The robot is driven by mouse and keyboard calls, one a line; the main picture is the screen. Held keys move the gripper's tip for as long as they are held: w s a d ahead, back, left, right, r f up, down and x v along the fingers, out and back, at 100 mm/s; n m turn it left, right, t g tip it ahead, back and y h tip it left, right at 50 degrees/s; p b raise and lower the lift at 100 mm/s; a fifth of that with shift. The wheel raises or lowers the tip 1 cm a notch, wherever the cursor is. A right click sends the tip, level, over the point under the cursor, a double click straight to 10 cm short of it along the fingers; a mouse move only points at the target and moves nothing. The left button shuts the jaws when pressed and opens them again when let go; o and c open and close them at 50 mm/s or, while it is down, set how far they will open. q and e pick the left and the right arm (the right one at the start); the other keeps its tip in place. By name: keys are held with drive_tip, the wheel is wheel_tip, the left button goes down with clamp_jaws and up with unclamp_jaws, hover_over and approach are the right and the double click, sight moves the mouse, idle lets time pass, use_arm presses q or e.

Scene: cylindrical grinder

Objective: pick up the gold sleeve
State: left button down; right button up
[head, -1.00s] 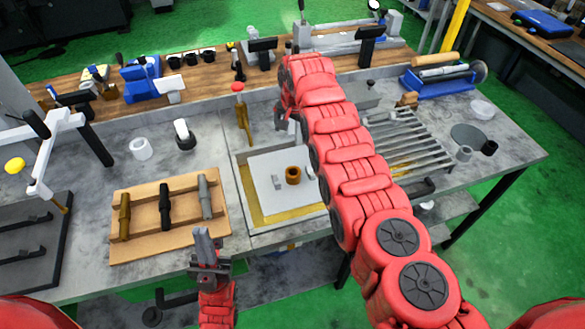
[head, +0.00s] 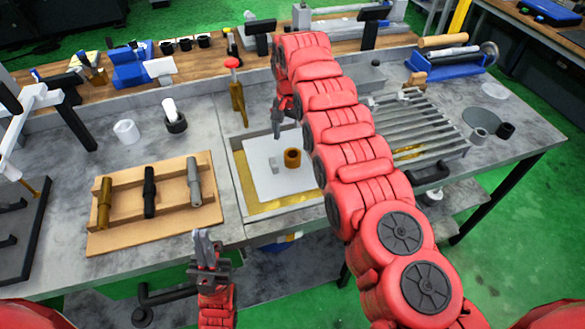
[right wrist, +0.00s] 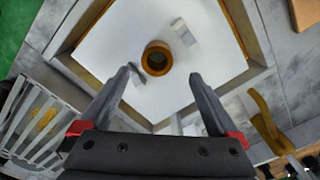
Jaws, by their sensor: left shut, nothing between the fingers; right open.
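The gold sleeve (head: 292,158), a short brown-gold ring, stands upright on a white plate (head: 265,180) in a shallow tray. In the right wrist view the sleeve (right wrist: 157,50) shows from above with its dark bore. My right gripper (head: 279,122) is in the air behind the sleeve in the head view, partly hidden by my right arm. In the right wrist view my right gripper (right wrist: 160,75) is open and empty, its fingers spread either side of the sleeve's line, apart from it. My left gripper (head: 204,242) is shut and empty, in front of the bench.
A small grey block (head: 274,165) lies on the plate beside the sleeve. A wooden rack (head: 120,237) with gold, black and grey shafts is to the left. A gold tool with a red top (head: 236,92) stands behind the tray. A slatted grille (head: 415,125) is to the right.

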sight(293, 154)
drive_tip(key=shift+f, duration=0.65)
drive_tip(key=shift+s+f+p, duration=0.2)
drive_tip(key=shift+f+p, duration=0.45)
drive_tip(key=shift+p, duration=0.15)
drive_tip(key=shift+s+d+f+p, duration=0.15)
drive_tip(key=shift+d+f+p, duration=0.05)
drive_tip(key=shift+f+p, duration=0.6)
drive_tip(key=shift+f+b, duration=0.45)
drive_tip(key=shift+f, duration=0.8)
drive_tip(key=shift+r, duration=0.1)
clamp_jaws()
